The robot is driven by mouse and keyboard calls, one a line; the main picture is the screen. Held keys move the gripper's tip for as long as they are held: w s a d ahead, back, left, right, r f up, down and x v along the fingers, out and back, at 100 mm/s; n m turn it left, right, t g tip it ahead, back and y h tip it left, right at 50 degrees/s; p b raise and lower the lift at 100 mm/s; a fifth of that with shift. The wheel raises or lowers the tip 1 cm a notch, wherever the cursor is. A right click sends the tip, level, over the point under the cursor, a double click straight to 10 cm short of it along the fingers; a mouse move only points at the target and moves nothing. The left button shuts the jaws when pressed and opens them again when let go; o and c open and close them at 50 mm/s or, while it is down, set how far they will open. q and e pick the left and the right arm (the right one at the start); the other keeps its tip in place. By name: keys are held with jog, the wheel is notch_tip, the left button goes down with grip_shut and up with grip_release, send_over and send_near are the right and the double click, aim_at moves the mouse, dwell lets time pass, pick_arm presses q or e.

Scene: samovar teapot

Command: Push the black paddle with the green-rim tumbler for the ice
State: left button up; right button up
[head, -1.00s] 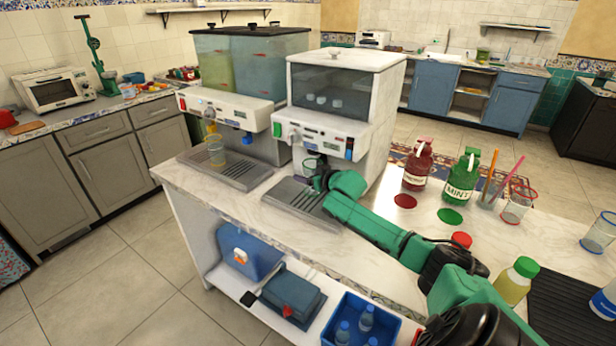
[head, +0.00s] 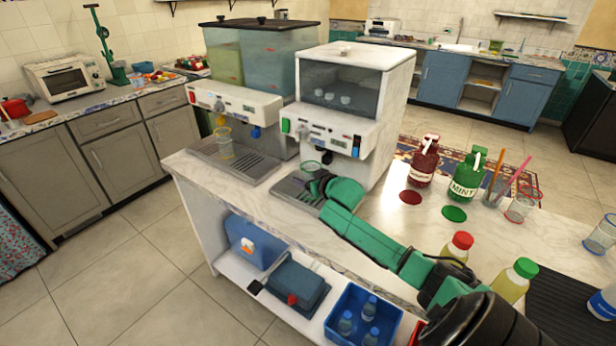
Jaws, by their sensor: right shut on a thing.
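The green-rim tumbler (head: 311,169) is clear and upright, held just above the drip tray (head: 287,193) of the white ice dispenser (head: 392,112). My right gripper (head: 318,184) is shut on it from the right; the fingers and lower tumbler are partly hidden. The black paddle (head: 327,157) hangs under the dispenser's front panel, just behind and to the right of the tumbler's rim. I see a small gap in the picture but cannot tell the exact distance. Ice cubes (head: 346,99) show behind the dispenser's window. Whether ice is in the tumbler is unclear. My left gripper is not in view.
A drink dispenser (head: 240,103) with a yellow-rim tumbler (head: 224,143) stands left. Red (head: 424,162) and green MINT bottles (head: 467,175), a straw holder (head: 493,190) and a red-rim tumbler (head: 521,206) stand right. Juice bottles (head: 457,247) stand close by my right arm.

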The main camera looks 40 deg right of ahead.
dwell(0.5)
jog(key=shift+a, duration=0.25)
jog(key=s+a+p, duration=0.1)
jog(key=a, duration=0.2)
jog(key=s+a+p, duration=0.1)
jog(key=a, duration=0.2)
jog(key=s+a+p, duration=0.1)
jog(key=a, duration=0.2)
